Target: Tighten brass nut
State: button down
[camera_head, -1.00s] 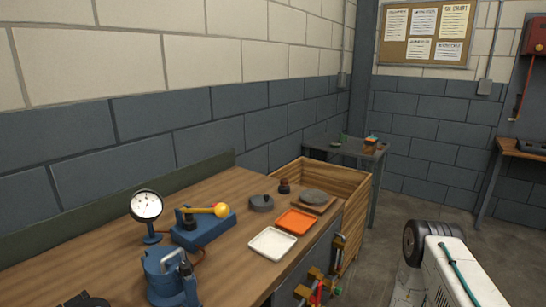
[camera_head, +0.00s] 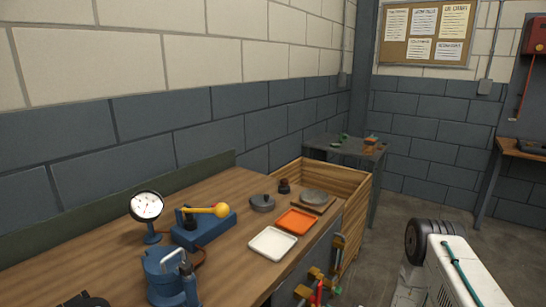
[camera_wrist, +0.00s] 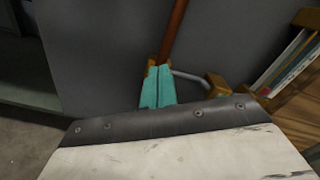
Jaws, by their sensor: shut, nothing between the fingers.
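My gripper (camera_wrist: 157,87) shows in the wrist view as two teal fingertips close together, with nothing between them. It points toward a plain dark grey surface (camera_wrist: 100,50). A brown rod (camera_wrist: 173,35) rises just beyond the fingertips, and a bent grey bar (camera_wrist: 190,76) ends at a brown block (camera_wrist: 217,85) to their right. The gripper is out of the head view.
The wooden bench (camera_head: 120,240) holds a dial gauge (camera_head: 147,206), a blue fixture with a yellow ball (camera_head: 221,210), a white tray (camera_head: 272,243) and an orange tray (camera_head: 297,220). A wooden crate (camera_head: 355,190) stands behind. Floor on the right is open.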

jog(key=v, duration=0.6)
jog(key=shift+r, duration=0.3)
jog(key=w+a+f, duration=0.1)
jog(key=a, duration=0.5)
jog(key=shift+w+f, duration=0.35)
dwell(0.4)
jog(key=shift+w+f, duration=0.1)
dwell(0.6)
